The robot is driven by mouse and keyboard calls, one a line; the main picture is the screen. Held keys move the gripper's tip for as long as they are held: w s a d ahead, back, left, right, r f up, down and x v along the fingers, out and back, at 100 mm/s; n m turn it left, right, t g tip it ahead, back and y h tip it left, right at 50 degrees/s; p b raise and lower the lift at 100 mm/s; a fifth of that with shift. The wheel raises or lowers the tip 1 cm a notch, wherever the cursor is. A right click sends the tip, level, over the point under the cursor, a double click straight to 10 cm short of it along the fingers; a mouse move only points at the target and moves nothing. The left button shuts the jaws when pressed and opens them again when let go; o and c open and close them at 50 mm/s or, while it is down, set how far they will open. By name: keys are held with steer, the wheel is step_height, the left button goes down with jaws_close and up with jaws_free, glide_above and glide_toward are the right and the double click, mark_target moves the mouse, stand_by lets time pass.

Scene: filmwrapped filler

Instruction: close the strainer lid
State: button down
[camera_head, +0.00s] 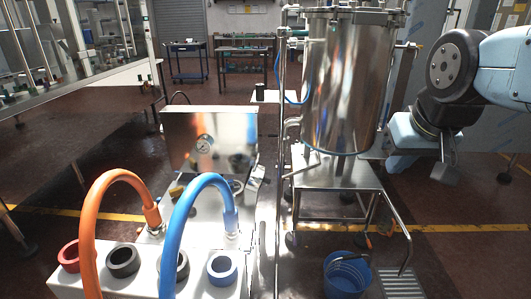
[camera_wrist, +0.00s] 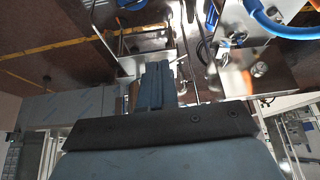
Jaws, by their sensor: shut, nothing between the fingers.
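A shiny steel panel (camera_head: 185,130) stands upright behind the white hose unit (camera_head: 120,280) left of centre in the head view. It looks like the raised strainer lid, though I cannot be sure. It mirrors the fittings in front of it. A steel panel with round fittings and a blue hose also shows at the upper right of the wrist view. My gripper (camera_wrist: 158,70) shows in the wrist view with its grey fingers together and empty. My arm is at the right in the head view, beside the tank and well apart from the panel.
A tall steel tank (camera_head: 345,85) on a steel stand is between my arm and the panel. Orange (camera_head: 88,220) and blue (camera_head: 180,220) hoses arch over the hose unit. A blue bucket (camera_head: 345,277) and a step (camera_head: 402,285) are at the front right.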

steer(key=shift+w+d, duration=0.1)
steer(key=shift+d, duration=0.05)
steer(key=shift+w, duration=0.1)
